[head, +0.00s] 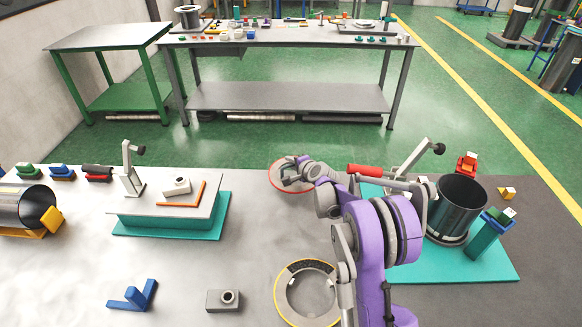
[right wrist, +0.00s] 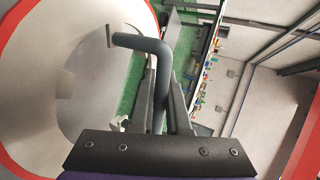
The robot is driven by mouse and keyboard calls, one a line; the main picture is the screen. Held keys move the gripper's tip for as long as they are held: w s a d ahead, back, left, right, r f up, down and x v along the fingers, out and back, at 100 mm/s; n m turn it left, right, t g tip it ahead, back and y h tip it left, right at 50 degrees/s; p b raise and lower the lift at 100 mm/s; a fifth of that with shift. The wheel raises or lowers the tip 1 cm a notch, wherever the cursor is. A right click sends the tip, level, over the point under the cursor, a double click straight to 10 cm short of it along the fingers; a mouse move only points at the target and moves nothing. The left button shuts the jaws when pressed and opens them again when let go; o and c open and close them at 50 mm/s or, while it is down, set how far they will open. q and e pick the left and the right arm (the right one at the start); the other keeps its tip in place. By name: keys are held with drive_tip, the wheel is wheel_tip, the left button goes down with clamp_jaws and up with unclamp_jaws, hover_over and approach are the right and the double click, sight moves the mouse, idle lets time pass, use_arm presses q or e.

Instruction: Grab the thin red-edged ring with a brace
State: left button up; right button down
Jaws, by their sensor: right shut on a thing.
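The thin ring with a red edge (head: 277,184) is at the far middle edge of the near table in the head view. It fills the left of the right wrist view (right wrist: 62,28). Its brace, a dark bent bar (right wrist: 150,46), runs between the fingers of my right gripper (right wrist: 165,100). In the head view my right gripper (head: 292,175) is over the ring's right part and hides some of it. It is shut on the brace. I cannot tell whether the ring touches the table. My left gripper is not in view.
A yellow-edged ring (head: 284,297) lies near the front. A dark cylinder (head: 460,205) stands on a teal plate (head: 480,266) at right, close to my arm. A raised plate (head: 150,206) with a clamp (head: 131,175) is at left. A grey block (head: 222,301) and blue bracket (head: 134,297) lie in front.

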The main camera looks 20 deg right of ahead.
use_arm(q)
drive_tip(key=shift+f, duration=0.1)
use_arm(e)
drive_tip(key=shift+r, duration=0.65)
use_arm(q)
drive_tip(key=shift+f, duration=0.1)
use_arm(e)
drive_tip(key=shift+s+r, duration=0.15)
drive_tip(key=shift+s, duration=0.2)
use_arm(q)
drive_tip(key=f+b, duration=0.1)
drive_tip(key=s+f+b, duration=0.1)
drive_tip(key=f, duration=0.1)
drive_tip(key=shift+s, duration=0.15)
use_arm(e)
drive_tip(key=s, duration=0.5)
drive_tip(key=s+d, duration=0.1)
drive_tip(key=s, duration=0.9)
drive_tip(key=shift+s+d, duration=0.15)
drive_tip(key=shift+s, duration=0.25)
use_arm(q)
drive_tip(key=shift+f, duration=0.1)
use_arm(e)
drive_tip(key=shift+s, duration=0.8)
